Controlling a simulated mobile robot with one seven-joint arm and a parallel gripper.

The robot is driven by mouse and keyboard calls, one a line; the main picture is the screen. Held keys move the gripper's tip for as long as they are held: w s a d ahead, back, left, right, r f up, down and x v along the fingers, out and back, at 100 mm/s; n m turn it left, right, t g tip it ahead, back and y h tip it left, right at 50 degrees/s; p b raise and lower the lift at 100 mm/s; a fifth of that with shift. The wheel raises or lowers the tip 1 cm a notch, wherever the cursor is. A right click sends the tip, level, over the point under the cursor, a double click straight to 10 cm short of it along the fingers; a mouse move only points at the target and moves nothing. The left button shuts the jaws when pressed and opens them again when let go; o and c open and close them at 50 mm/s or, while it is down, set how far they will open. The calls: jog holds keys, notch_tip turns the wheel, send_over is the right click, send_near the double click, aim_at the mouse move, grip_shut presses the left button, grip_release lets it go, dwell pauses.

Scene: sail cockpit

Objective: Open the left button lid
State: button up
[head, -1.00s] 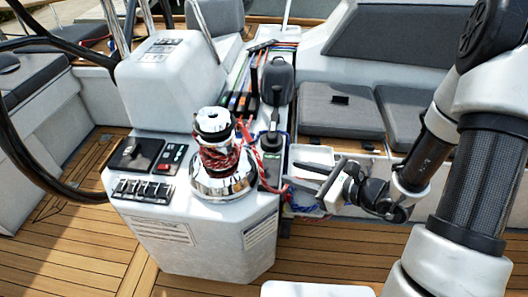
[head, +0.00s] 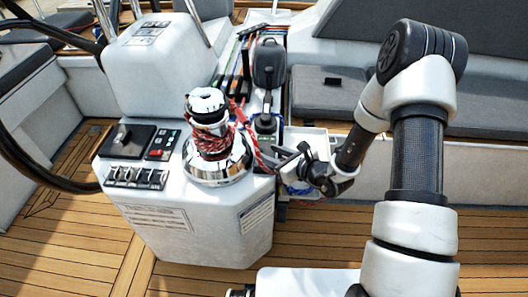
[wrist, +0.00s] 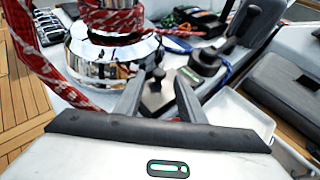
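I cannot tell for sure which part is the left button lid. A row of several small dark, chrome-edged switches (head: 137,178) lies on the left of the white console top, all looking down. A dark panel with small black knobs (wrist: 157,88) shows between my fingers in the wrist view. My gripper (head: 291,155) is right of the chrome winch (head: 217,165), near the console's right edge. In the wrist view my gripper (wrist: 158,104) has its two grey fingers apart with nothing held. Its fingertips point toward the dark panel; contact cannot be told.
Red rope (head: 240,133) wraps the winch and hangs beside my gripper. A black lever (head: 267,104) stands behind it. A white open bin (head: 312,142) and grey seat cushion (head: 330,92) are to the right. Teak floor (head: 330,235) in front is clear.

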aim_at(260, 149)
jog(key=shift+x, duration=2)
grip_shut()
